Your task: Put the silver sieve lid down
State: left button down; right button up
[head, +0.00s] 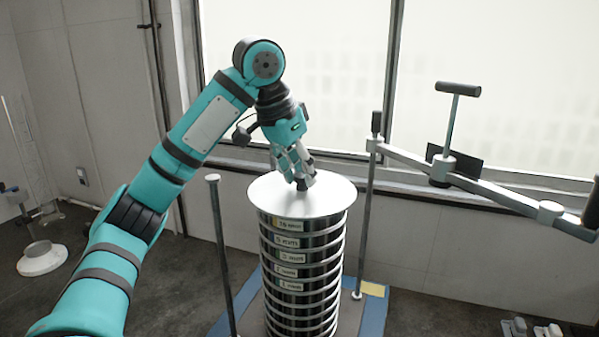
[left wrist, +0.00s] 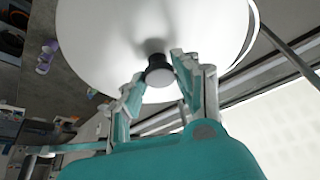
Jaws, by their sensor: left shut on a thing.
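The silver sieve lid (head: 270,195) is a round, pale disc with a dark knob in its middle. In the head view it is at the top of the tall sieve stack (head: 300,255); I cannot tell for sure whether it rests fully on the top sieve. My left gripper (head: 302,184) comes down from above and is shut on the lid's knob. In the left wrist view the fingers (left wrist: 160,85) are on both sides of the dark knob (left wrist: 158,72), with the lid (left wrist: 100,35) filling the upper part. My right gripper is not in view.
Upright rods stand to the left (head: 222,255) and right (head: 365,230) of the stack. A clamp bar (head: 480,185) with a T-handle (head: 457,90) extends to the right, swung clear of the stack. A blue base (head: 375,305) is below. A window and wall are behind.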

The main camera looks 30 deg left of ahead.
pick_arm(q)
jog(key=w+a, duration=0.1)
jog(key=w, duration=0.2)
jog(key=w+a+p, duration=0.1)
jog(key=shift+w+a+f, duration=0.3)
jog(key=shift+w+f, duration=0.05)
jog(key=w, duration=0.1)
jog(key=w+a, duration=0.1)
jog(key=w, duration=0.1)
jog(key=shift+a+f+p, duration=0.25)
jog(key=shift+a+p, duration=0.05)
jog(key=shift+p, duration=0.1)
jog(key=shift+s+a+f, duration=0.1)
jog(key=shift+a+f, duration=0.15)
jog(key=shift+f, duration=0.05)
jog(key=shift+f+p, duration=0.85)
jog(key=shift+f, duration=0.65)
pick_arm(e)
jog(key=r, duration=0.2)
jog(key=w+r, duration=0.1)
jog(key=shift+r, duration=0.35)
pick_arm(q)
jog(key=c, duration=1.4)
grip_release()
jog(key=shift+s+d+f, duration=0.1)
jog(key=o, duration=0.4)
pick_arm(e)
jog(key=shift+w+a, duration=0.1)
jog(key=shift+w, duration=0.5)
